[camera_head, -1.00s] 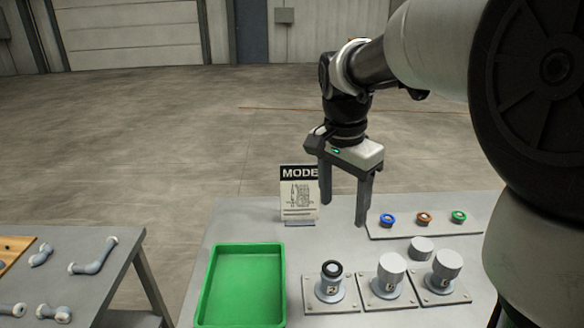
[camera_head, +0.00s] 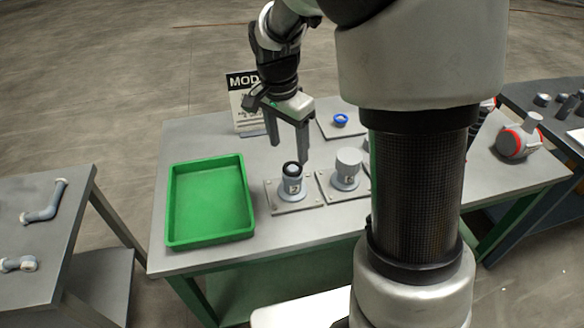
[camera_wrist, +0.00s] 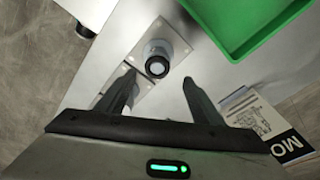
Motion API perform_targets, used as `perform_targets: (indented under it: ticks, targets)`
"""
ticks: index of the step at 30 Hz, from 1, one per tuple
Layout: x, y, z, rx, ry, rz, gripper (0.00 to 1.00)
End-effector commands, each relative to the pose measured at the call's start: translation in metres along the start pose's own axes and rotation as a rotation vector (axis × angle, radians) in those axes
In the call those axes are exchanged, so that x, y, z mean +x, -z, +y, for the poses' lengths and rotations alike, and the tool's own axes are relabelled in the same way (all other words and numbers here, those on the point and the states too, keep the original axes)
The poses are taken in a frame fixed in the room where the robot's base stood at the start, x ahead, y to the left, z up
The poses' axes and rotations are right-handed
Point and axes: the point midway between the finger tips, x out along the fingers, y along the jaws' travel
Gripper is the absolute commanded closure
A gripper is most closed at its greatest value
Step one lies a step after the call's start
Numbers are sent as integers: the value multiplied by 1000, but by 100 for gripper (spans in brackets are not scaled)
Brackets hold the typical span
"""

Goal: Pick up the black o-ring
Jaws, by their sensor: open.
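The black o-ring (camera_head: 291,168) sits on top of a grey cylindrical fitting (camera_head: 292,186) on a square metal plate. In the wrist view the o-ring (camera_wrist: 155,67) shows as a dark ring around the fitting's end. My gripper (camera_head: 288,151) is open and empty, pointing down just above and behind the o-ring. In the wrist view the fingers of my gripper (camera_wrist: 160,82) are spread, with the o-ring roughly between and beyond their tips. They look apart from it.
A green tray (camera_head: 167,215) lies left of the fitting. A white-capped fitting (camera_head: 348,160) stands close on the right. A blue ring (camera_head: 341,119) lies on a plate behind. A sign (camera_head: 243,105) stands behind my gripper. My own body hides the right part of the table.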

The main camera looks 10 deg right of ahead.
Motion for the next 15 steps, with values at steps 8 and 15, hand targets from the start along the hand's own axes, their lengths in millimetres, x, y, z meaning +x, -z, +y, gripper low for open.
perform_targets:
  ticks: [8,15]
  targets:
    - [33,-1,7,1,-4,-2,39]
    - [54,-1,6,0,-1,-1,39]
